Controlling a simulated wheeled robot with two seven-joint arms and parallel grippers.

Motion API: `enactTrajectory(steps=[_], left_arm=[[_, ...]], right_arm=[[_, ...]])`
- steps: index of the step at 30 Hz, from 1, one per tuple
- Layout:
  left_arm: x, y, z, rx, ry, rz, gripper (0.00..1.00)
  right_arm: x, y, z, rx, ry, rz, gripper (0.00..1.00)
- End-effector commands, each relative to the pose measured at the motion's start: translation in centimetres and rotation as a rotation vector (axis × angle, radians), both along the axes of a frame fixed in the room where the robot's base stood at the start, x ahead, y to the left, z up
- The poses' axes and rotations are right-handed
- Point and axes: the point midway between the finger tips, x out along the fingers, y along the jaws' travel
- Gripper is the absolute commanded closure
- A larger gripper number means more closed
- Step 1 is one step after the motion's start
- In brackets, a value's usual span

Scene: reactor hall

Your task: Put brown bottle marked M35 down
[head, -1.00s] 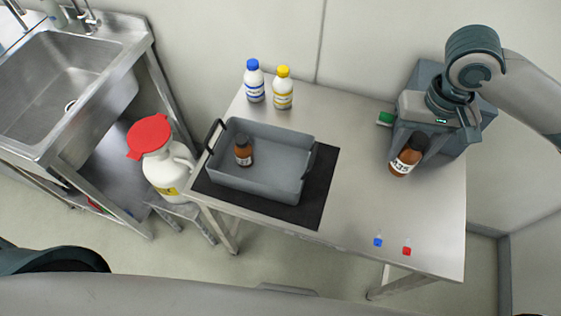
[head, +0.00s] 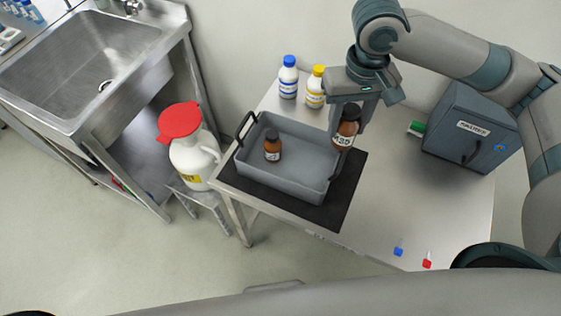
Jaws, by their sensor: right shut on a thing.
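The brown bottle marked M35 (head: 345,137) has a dark cap and a white label, of which "35" can be read. My right gripper (head: 355,108) is shut on it near the cap and holds it upright. In the picture it overlaps the right rim of the grey tray (head: 240,172). I cannot tell how high it hangs. A second, smaller brown bottle (head: 272,147) stands inside the tray, towards its left. My left gripper is not in view.
The tray stands on a black mat (head: 345,205) on a steel table (head: 430,200). Behind it stand a blue-capped bottle (head: 288,80) and a yellow-capped bottle (head: 316,90). A grey box (head: 470,130) is at the right. Blue (head: 398,248) and red (head: 427,261) small items lie at the front edge.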

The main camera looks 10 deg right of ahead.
Motion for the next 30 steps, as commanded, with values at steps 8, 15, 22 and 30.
enactTrajectory(steps=[8, 15, 22, 30], left_arm=[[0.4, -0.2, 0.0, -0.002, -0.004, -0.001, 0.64], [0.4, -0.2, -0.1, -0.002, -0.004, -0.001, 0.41], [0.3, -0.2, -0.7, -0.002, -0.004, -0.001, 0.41], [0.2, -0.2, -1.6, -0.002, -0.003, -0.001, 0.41]], right_arm=[[0.0, 0.0, 0.0, 0.0, 0.0, 0.0, 0.87], [0.2, 0.2, -0.3, 0.001, 0.0, 0.049, 0.87], [0.9, 1.0, -1.6, 0.003, -0.001, 0.267, 0.87], [2.2, 2.4, -4.1, 0.003, -0.003, 0.706, 0.87]])
